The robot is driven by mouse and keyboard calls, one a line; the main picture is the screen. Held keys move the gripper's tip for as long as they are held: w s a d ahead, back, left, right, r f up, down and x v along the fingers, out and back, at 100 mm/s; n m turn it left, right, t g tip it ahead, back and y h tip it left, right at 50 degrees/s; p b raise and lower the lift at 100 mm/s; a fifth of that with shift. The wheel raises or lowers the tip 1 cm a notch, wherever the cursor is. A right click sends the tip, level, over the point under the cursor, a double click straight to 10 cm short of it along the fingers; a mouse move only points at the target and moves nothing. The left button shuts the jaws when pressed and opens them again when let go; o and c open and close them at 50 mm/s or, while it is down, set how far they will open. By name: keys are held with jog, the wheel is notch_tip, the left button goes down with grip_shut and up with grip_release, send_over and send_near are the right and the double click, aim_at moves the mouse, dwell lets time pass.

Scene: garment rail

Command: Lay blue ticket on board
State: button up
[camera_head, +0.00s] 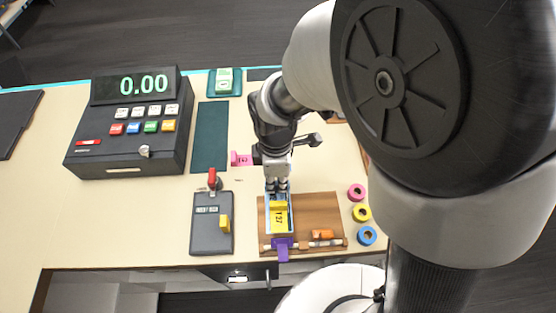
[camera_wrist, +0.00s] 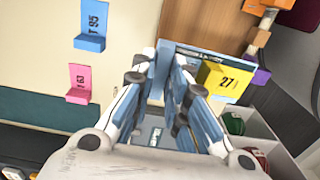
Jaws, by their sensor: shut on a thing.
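The blue ticket (camera_wrist: 94,22), marked 95, lies on the pale tabletop at the upper left of the wrist view; my arm hides it in the head view. The brown board (camera_head: 318,208) lies near the table's front edge and also shows in the wrist view (camera_wrist: 205,18). My gripper (camera_head: 277,188) is over the board's left part. In the wrist view my gripper (camera_wrist: 161,68) is shut on a blue piece, mostly hidden by the fingers. A blue-edged holder with the yellow ticket (camera_head: 280,219) is just below the fingertips; whether the held piece belongs to it I cannot tell.
A pink ticket (camera_head: 241,159) lies left of my gripper. A purple clip (camera_head: 283,247) and an orange piece (camera_head: 322,234) are at the board's front. Coloured rings (camera_head: 361,212) lie at its right.

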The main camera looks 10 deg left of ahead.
aim_at(277, 191)
jog(key=shift+f+b, duration=2.15)
jog(key=shift+f, duration=0.6)
jog(key=shift+d, duration=0.15)
jog(key=shift+f, duration=0.25)
jog(key=o, duration=0.8)
jog(key=shift+o, duration=0.4)
jog(key=o, duration=0.4)
jog(key=shift+o, duration=0.2)
jog(key=shift+r, duration=0.1)
